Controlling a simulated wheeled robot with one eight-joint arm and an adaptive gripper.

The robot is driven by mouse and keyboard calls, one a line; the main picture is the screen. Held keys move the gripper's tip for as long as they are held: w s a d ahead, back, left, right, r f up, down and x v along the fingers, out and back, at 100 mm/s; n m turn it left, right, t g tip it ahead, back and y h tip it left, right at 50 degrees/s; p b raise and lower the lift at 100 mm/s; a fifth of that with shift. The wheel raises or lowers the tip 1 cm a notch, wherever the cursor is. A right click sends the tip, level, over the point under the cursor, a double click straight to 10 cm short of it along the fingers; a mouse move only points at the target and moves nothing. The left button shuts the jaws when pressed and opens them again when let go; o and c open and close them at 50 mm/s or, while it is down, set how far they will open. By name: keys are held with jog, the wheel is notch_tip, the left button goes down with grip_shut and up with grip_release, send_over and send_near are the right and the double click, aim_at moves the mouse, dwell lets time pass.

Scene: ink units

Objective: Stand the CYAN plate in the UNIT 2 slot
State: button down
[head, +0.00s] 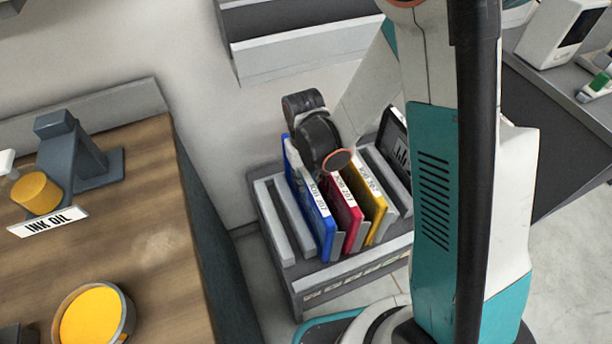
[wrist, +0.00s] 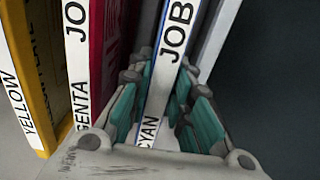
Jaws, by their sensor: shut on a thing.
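The cyan plate (head: 325,226) looks blue with a white spine label and stands upright in a grey slotted rack (head: 341,276) in the head view. In the wrist view its label (wrist: 166,62) reads JOB and CYAN. My gripper (wrist: 163,88) is shut on this plate, with one teal-padded finger on each side of it. In the head view my dark wrist covers the plate's far part, and the fingers are mostly hidden. I see no UNIT 2 slot in either view.
A magenta plate (head: 349,217) and a yellow plate (head: 376,208) stand close beside the cyan one. A black plate (head: 392,146) is farther right, partly behind my arm. Slots left of the cyan plate look empty. A wooden counter (head: 130,205) stands to the left.

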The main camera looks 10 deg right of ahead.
jog(key=shift+f, duration=0.15)
jog(key=c, duration=1.4)
grip_release()
jog(key=shift+o, duration=0.2)
notch_tip(320, 180, up, 12)
jog(key=shift+a, duration=0.15)
notch_tip(320, 180, up, 5)
jog(key=p, duration=0.4)
